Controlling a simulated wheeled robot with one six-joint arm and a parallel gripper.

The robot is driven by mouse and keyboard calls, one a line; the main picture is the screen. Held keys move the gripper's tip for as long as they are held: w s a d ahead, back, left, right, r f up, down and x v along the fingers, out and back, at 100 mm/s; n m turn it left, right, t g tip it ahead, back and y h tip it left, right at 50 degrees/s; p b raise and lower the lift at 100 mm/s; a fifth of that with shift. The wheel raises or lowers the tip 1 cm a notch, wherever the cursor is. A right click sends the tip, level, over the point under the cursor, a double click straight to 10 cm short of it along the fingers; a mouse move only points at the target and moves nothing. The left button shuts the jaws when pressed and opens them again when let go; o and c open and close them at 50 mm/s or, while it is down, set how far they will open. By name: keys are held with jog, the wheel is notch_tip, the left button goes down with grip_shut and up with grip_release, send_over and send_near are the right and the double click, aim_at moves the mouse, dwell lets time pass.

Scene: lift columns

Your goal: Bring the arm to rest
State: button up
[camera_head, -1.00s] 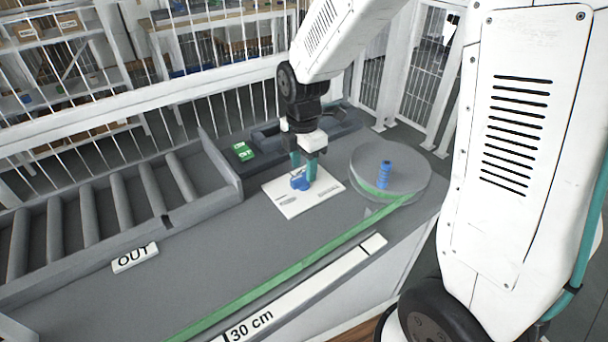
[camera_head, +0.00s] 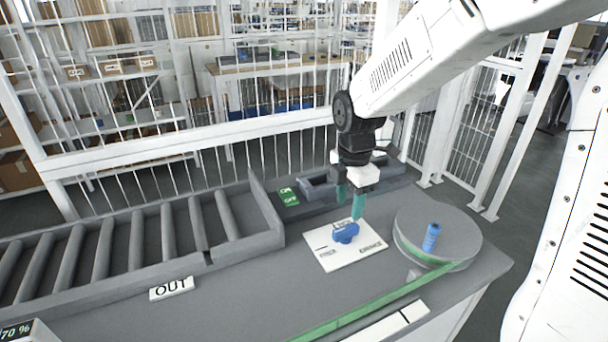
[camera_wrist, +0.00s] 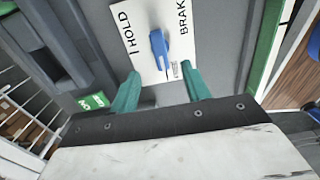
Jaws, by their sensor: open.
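My gripper (camera_head: 350,204) is open and empty, with its teal fingers pointing down above the counter. In the head view it is just above and behind the blue handle (camera_head: 346,232), which sits on a white labelled plate (camera_head: 374,250). In the wrist view the blue handle (camera_wrist: 159,52) lies beyond the fingertips (camera_wrist: 158,80), apart from them. The plate (camera_wrist: 148,72) there reads "HOLD" and "BRAK", the rest being cut off or hidden. My arm reaches in from the upper right.
A round grey turntable (camera_head: 464,250) with a blue peg (camera_head: 431,237) stands right of the plate. A green switch block (camera_head: 289,197) lies behind left. A roller conveyor (camera_head: 150,245) with an OUT sign (camera_head: 171,288) fills the left. A white fence (camera_head: 200,141) runs behind.

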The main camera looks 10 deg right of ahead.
jog(key=shift+s+m, duration=0.1)
jog(key=shift+m, duration=0.6)
jog(key=s+d+r+m, duration=0.1)
jog(key=s+r+m, duration=0.2)
jog(key=s+m, duration=0.3)
jog(key=s+d+r+m+t, duration=0.1)
jog(key=s+r+m, duration=0.3)
jog(key=s, duration=0.6)
jog(key=s+d+r+m, duration=0.1)
jog(key=s+r+m, duration=0.2)
jog(key=s+m, duration=0.4)
jog(key=shift+s+d+r+m, duration=0.2)
jog(key=shift+s+r+m, duration=0.2)
jog(key=shift+m, duration=0.5)
